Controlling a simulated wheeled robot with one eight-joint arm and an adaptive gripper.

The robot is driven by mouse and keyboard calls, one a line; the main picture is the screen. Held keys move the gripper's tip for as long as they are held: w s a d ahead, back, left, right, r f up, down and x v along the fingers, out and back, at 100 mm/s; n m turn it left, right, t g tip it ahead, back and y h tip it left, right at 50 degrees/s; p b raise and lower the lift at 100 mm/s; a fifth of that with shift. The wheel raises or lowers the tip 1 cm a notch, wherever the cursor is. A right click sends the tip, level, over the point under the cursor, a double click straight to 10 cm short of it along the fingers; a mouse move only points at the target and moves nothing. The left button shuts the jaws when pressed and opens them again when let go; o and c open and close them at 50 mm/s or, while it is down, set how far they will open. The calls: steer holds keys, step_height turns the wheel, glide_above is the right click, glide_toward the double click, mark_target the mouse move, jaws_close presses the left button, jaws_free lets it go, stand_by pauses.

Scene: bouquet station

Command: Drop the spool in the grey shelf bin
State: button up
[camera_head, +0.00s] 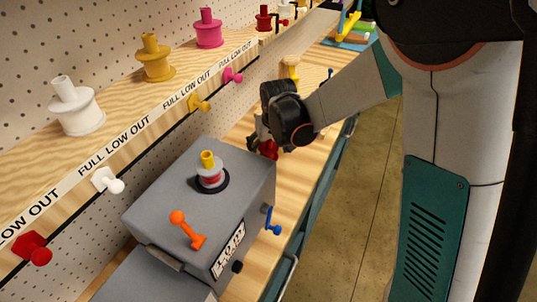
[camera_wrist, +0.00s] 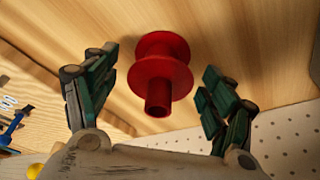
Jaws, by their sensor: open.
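A red spool (camera_wrist: 160,78) with two round flanges and a narrow stem stands on a wooden surface in the wrist view. My gripper (camera_wrist: 159,68) is open, with one green finger on either side of the spool and a gap on both sides. In the head view my gripper (camera_head: 272,128) is low over the workbench, behind the grey machine, with a bit of the red spool (camera_head: 268,149) showing under it; the rest is hidden. I cannot make out a grey shelf bin in either view.
A grey machine (camera_head: 185,165) with an orange lever and a blue handle stands on the bench in front of my gripper. The shelf at left holds a white spool (camera_head: 76,106), a yellow spool (camera_head: 156,60) and a pink spool (camera_head: 208,30). Coloured pegs stick out below.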

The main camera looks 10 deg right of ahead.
steer(key=c, duration=1.3)
steer(key=shift+o, duration=0.2)
steer(key=shift+r, duration=0.15)
